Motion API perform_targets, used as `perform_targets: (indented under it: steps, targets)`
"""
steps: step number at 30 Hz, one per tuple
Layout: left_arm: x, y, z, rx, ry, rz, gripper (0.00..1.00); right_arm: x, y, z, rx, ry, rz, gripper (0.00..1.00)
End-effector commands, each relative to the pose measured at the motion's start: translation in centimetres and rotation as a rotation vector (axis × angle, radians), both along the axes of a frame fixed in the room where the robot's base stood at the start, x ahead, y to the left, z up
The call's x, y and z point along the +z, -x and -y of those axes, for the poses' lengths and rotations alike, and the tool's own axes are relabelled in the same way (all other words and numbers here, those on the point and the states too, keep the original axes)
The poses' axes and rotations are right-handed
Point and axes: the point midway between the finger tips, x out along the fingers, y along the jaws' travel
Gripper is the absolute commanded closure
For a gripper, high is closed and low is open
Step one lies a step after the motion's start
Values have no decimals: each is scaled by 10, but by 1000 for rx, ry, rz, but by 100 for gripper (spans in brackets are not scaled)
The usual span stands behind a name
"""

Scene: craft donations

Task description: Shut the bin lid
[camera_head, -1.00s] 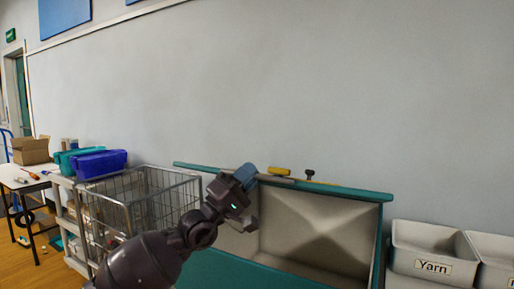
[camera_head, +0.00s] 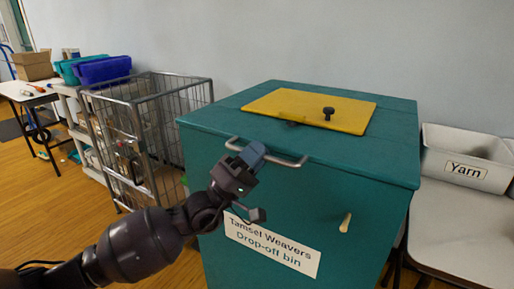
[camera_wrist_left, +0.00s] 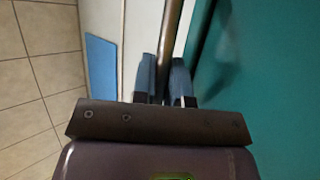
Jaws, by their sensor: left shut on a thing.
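The teal drop-off bin (camera_head: 300,215) stands in front of me with a white name label (camera_head: 272,243) on its front. Its teal lid (camera_head: 230,110) lies flat across the top and hides the inside. A yellow panel (camera_head: 300,108) with a black knob (camera_head: 328,113) is set in the lid. A metal bar handle (camera_head: 287,162) runs along the lid's front edge. My left gripper (camera_head: 252,156) is shut on this handle near its left end. In the left wrist view the blue fingers (camera_wrist_left: 165,80) sit either side of the handle bar (camera_wrist_left: 171,30). My right gripper is not in view.
A wire cage trolley (camera_head: 150,130) stands left of the bin. Behind it are a shelf with blue and teal crates (camera_head: 103,69) and a table with a cardboard box (camera_head: 33,65). A yarn tub (camera_head: 466,160) sits on a white surface at right.

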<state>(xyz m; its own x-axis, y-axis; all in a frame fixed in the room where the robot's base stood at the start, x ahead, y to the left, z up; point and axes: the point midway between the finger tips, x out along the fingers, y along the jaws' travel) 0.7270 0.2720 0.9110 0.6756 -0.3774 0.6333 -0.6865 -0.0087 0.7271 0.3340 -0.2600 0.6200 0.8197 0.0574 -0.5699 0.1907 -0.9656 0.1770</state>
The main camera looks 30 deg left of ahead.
Motion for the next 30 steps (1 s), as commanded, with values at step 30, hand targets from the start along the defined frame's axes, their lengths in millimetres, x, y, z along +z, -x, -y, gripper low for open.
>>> perform_targets:
  steps: [30]
  targets:
    - [-15,3,0,-1,-4,-20,62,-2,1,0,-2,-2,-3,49]
